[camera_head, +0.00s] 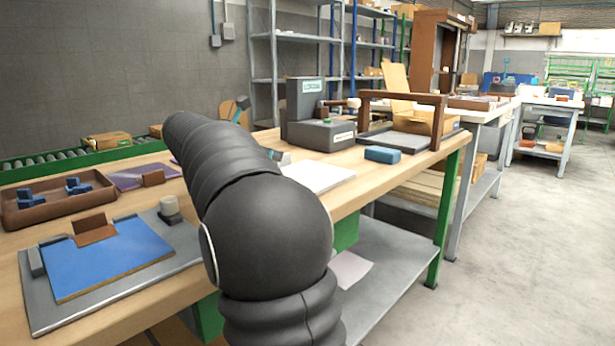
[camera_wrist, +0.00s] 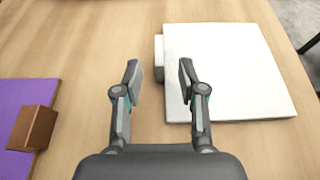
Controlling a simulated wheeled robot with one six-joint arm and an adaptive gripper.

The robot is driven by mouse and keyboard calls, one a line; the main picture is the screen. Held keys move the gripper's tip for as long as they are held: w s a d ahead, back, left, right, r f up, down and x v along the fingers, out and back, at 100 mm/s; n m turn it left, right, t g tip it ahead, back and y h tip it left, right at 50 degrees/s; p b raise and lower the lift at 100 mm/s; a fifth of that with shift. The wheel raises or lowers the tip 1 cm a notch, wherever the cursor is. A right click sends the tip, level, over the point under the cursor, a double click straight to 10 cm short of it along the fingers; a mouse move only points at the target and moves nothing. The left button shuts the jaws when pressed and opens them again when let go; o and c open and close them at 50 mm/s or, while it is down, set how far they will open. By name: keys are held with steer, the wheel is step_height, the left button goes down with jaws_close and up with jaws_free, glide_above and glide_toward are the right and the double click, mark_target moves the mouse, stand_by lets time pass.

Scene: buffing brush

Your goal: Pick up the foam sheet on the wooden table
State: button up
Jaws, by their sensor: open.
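A flat white sheet, which looks like the foam sheet (camera_wrist: 235,72), lies on the wooden table (camera_wrist: 80,60). In the head view the white sheet (camera_head: 318,177) lies on the table (camera_head: 375,175) just right of my arm. A small pale block (camera_wrist: 159,57) sits against its left edge in the wrist view. My gripper (camera_wrist: 159,78) is open and empty over that edge. In the picture its right finger overlaps the sheet and its left finger is over bare wood. I cannot tell its height above the sheet. In the head view my arm hides most of the gripper.
A purple sheet (camera_wrist: 30,100) with a brown block (camera_wrist: 33,127) lies at the left. A grey machine (camera_head: 320,132) stands behind the white sheet, and a blue block (camera_head: 382,155) lies to its right. A blue board (camera_head: 110,260) and a brown tray (camera_head: 55,205) are at the left.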

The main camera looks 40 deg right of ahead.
steer(key=shift+x, duration=2.95)
steer(key=shift+r, duration=0.15)
jaws_close()
